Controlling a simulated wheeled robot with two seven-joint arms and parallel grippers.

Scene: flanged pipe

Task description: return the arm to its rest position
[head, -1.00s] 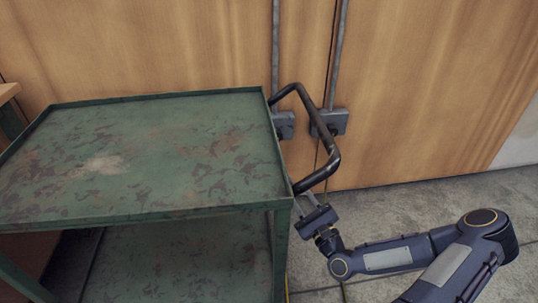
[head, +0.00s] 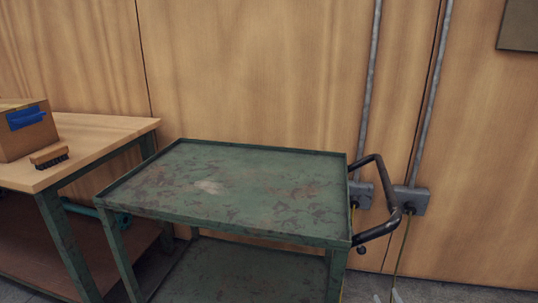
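The rest of my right arm is out of view. My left gripper is not in view.
The worn green cart (head: 250,192) stands in the middle, its top empty. A wooden workbench (head: 98,133) at the left holds a cardboard box (head: 26,128) and a brush (head: 49,156). A wood-panelled wall (head: 250,70) with grey conduits closes the back.

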